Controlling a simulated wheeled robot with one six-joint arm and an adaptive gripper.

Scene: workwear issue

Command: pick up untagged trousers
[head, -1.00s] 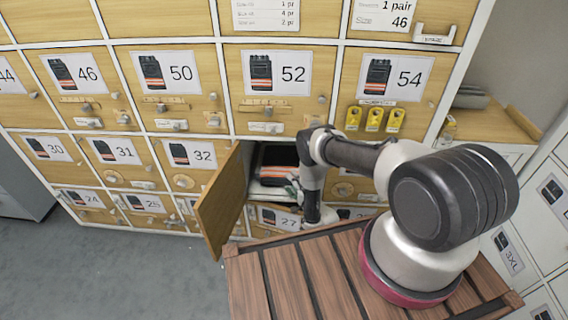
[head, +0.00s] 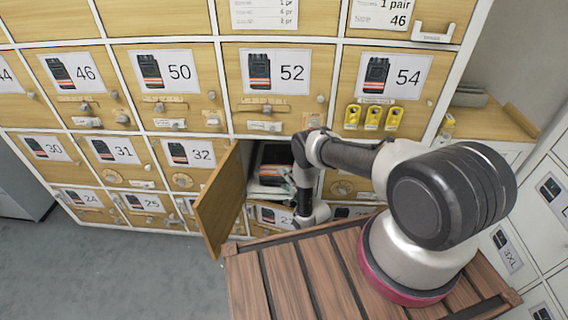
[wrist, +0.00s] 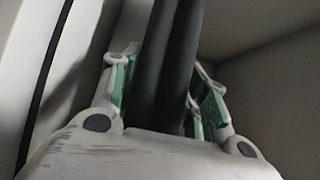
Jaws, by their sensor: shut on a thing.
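Dark folded trousers (head: 276,153) with an orange and pale stripe lie in the open compartment, seen in the head view. In the wrist view, dark folded cloth (wrist: 168,70) stands between the green-padded fingers of my gripper (wrist: 165,88). My gripper is shut on this cloth, inside the compartment. In the head view my arm and wrist partly cover the opening, and the fingertips are hard to make out. I cannot see whether these trousers carry a tag.
The open wooden door (head: 218,200) stands out to the left of the compartment. Shut numbered lockers surround it. A slatted wooden top (head: 330,275) lies under my arm. Grey floor at lower left is clear.

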